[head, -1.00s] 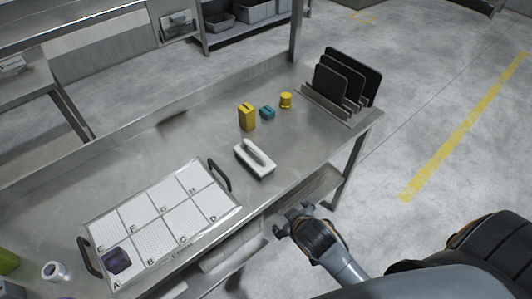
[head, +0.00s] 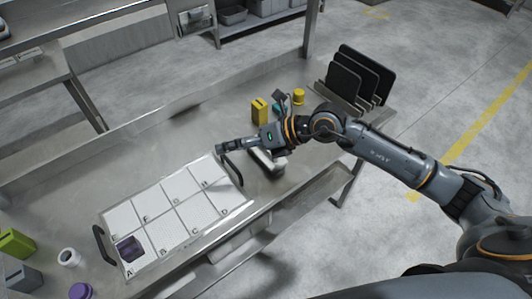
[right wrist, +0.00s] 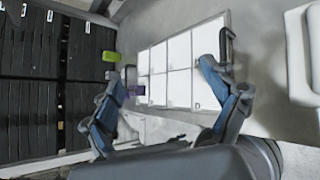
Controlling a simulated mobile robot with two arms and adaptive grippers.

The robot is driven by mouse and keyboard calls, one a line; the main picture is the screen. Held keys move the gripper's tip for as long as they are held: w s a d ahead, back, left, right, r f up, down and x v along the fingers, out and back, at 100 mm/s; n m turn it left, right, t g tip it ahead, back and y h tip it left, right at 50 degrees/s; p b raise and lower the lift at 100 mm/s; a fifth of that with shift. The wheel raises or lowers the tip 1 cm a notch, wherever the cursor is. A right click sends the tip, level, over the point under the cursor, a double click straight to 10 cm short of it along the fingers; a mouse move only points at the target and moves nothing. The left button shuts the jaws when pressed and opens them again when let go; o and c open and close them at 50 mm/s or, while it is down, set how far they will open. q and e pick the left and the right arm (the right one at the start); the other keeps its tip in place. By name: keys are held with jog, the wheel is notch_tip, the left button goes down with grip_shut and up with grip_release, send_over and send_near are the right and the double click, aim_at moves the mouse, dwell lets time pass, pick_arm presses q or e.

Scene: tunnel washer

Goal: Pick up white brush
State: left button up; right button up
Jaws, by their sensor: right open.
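The white brush (head: 266,162) lies on the steel table, right of the tray, and is partly hidden under my right arm in the head view. In the right wrist view a white block-shaped thing, likely the brush (right wrist: 302,55), shows at the right edge, outside the fingers. My right gripper (head: 222,148) is open and empty, pointing left above the table near the tray's right handle. Its two spread fingers show in the right wrist view (right wrist: 160,75). My left gripper is not in view.
A white lettered tray (head: 247,205) with black handles holds a purple item (head: 130,248) in cell A. A yellow box (head: 259,111), a teal item (head: 279,109) and a yellow cylinder (head: 299,96) stand behind the brush. A rack of black boards (head: 357,75) stands at the right end.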

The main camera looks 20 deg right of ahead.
jog(key=w+d+f+h, duration=0.2)
jog(key=d+h, duration=0.2)
jog(key=d, duration=0.2)
jog(key=w+d+f+h, duration=0.2)
jog(key=d+h, duration=0.1)
jog(key=d, duration=0.4)
jog(key=shift+n, duration=0.3)
jog(key=x, duration=0.3)
jog(key=p+x, duration=0.1)
jog(key=x, duration=0.4)
jog(key=shift+s+f+p, duration=0.2)
jog(key=shift+f+p, duration=0.1)
jog(key=shift+f, duration=0.15)
jog(key=shift+w+f, duration=0.25)
jog(key=p+x, duration=0.1)
jog(key=x, duration=0.2)
jog(key=shift+w+d, duration=0.1)
jog(key=shift+w, duration=0.2)
jog(key=shift+w+f, duration=0.3)
jog(key=shift+f, duration=0.3)
jog(key=c, duration=1.4)
